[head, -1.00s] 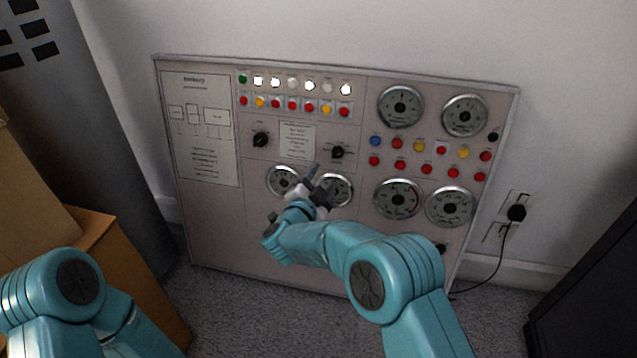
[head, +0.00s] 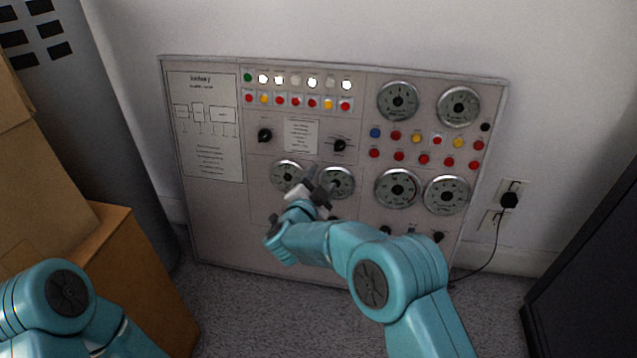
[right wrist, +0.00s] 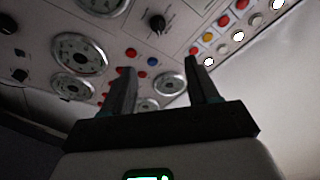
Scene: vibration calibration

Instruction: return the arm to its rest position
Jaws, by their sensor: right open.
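My right arm (head: 372,270), teal, reaches from the lower right of the head view toward the panel. Its gripper (head: 318,185) is in front of the panel's lower middle, covering parts of two round gauges. In the right wrist view its two dark fingers (right wrist: 160,85) stand apart with nothing between them. The grey control panel (head: 215,215) leans upright against the wall. My left arm (head: 70,300) shows at the lower left of the head view; its gripper is out of view.
Cardboard boxes (head: 125,260) stand at the left before a grey cabinet (head: 110,110). A dark cabinet (head: 590,270) stands at the right. A plug with a cord (head: 509,200) sits in a wall outlet. Carpet (head: 240,310) lies below the panel.

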